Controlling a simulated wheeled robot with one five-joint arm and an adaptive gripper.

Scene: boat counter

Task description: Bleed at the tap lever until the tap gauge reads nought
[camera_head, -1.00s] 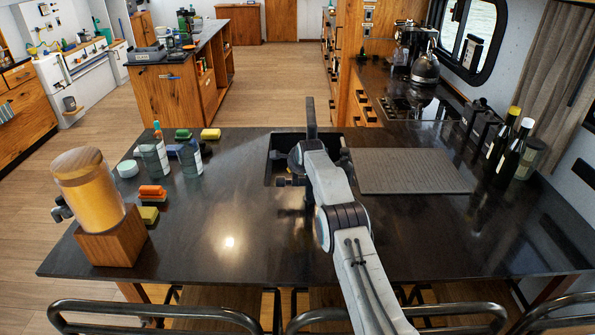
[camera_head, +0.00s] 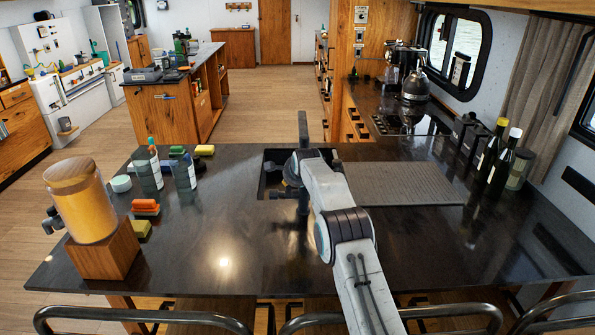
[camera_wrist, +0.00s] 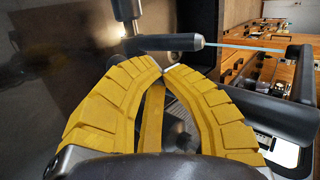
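In the wrist view my gripper (camera_wrist: 163,68) shows two ribbed yellow fingers that converge until their tips all but meet, with no object seen between them. Just beyond the tips lies a dark bar with a pale end (camera_wrist: 165,43), which looks like the tap lever; I cannot tell whether the fingers touch it. A metal cylinder (camera_wrist: 135,17) stands behind it. In the head view my arm reaches to the black sink (camera_head: 273,180) and hides much of the tap. A dark upright post (camera_head: 303,130) rises there. I cannot make out a gauge reading in either view.
A ridged grey mat (camera_head: 400,184) lies right of the sink. Bottles (camera_head: 500,155) stand at the far right. A wooden-lidded dispenser (camera_head: 83,205), sponges (camera_head: 145,208) and soap bottles (camera_head: 183,172) stand left. The counter's front middle (camera_head: 240,240) is clear.

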